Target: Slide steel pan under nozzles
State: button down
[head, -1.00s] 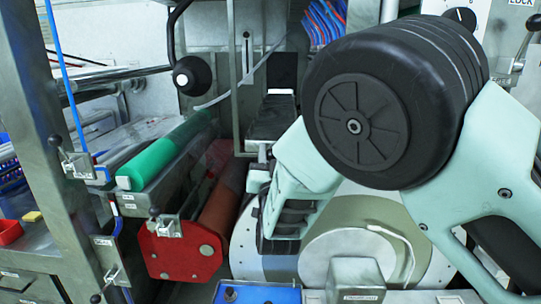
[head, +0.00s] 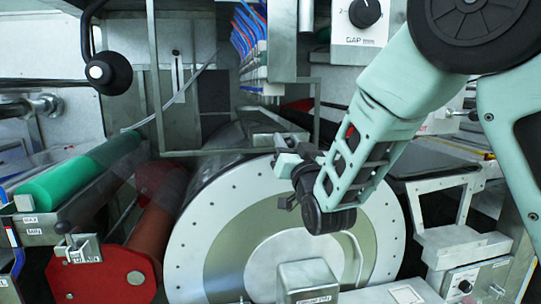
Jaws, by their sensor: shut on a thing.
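The steel pan (head: 268,127) looks like a long, narrow grey trough above the top of the large pale drum (head: 225,235), behind my gripper. The nozzles (head: 262,92) are a row of small fittings below blue and red tubes, above and behind the pan. My gripper (head: 286,168) is in front of the drum's upper face, close to the pan's near end. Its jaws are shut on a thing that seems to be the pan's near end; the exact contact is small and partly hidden.
A green roller (head: 80,170) and a red-ended roller (head: 100,272) lie at left. A black ball-ended lever (head: 108,72) hangs upper left. Thin metal frame bars (head: 160,90) stand around the pan. A GAP knob box (head: 362,20) is above, and a dark-topped stand (head: 435,165) at right.

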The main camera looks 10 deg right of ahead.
jog(key=shift+d, duration=0.25)
jog(key=c, duration=1.1)
grip_release()
jog(key=shift+d, duration=0.1)
jog(key=shift+c, duration=0.2)
jog(key=shift+s+f, duration=0.1)
jog(key=shift+s, duration=0.05)
jog(key=a+b+v, duration=0.1)
jog(key=b+v, duration=0.7)
jog(key=v, duration=0.4)
jog(key=shift+d+f, duration=0.25)
jog(key=shift+d, duration=0.1)
